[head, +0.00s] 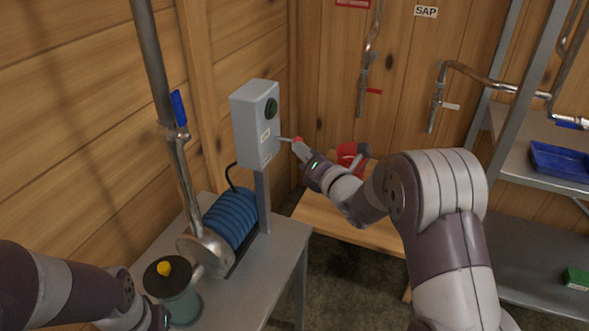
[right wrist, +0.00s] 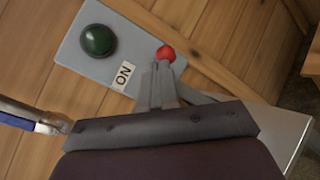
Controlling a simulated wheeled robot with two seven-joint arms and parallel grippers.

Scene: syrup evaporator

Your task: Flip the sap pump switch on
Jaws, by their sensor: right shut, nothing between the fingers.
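The grey switch box (head: 252,125) stands on a post on the metal table at centre left. It has a dark green round lamp or button (head: 271,108) and a white label, which reads ON in the right wrist view (right wrist: 123,77). A thin lever ends in a red knob (head: 298,140) on the box's right side. My right gripper (head: 301,149) is shut and empty, its fingertips right at the knob. In the right wrist view the red knob (right wrist: 166,53) shows just beyond the fingertips (right wrist: 160,70); I cannot tell whether they touch. My left gripper's fingers do not show.
A blue ribbed motor or pump (head: 230,219), a steel pipe with a blue-handled valve (head: 179,109) and a yellow-knobbed jar (head: 174,295) crowd the metal table (head: 285,250). A red object (head: 350,154) sits on the wooden bench behind my right wrist. Shelves stand at right.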

